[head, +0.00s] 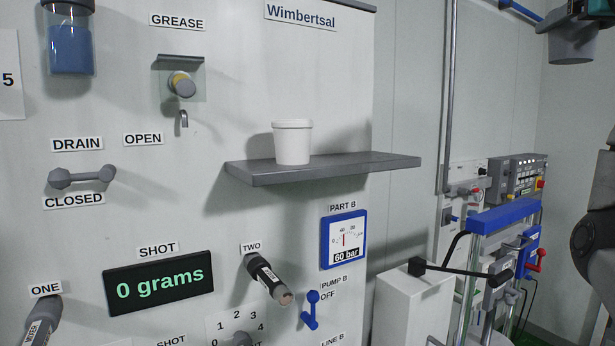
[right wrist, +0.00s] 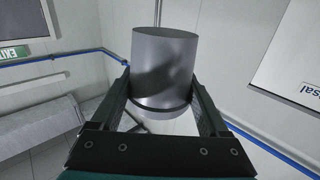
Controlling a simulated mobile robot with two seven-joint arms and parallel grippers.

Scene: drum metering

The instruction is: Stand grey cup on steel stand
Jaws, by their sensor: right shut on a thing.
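The grey cup (head: 573,45) is at the top right of the head view, held high in the air. My right gripper (head: 588,14) is shut on it. In the right wrist view the grey cup (right wrist: 163,58) sits between the two fingers of my right gripper (right wrist: 162,88). A grey shelf (head: 340,169) juts from the white panel, and a white cup (head: 292,143) stands upright on it. I cannot tell which thing is the steel stand. The held cup is well to the right of the shelf and higher. My left gripper is not in view.
A blue-topped frame (head: 505,217) with metal legs stands at the right, beside a white box (head: 412,305). Nozzle TWO (head: 268,278) and a blue pump lever (head: 312,310) stick out below the shelf. The shelf's right part is bare.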

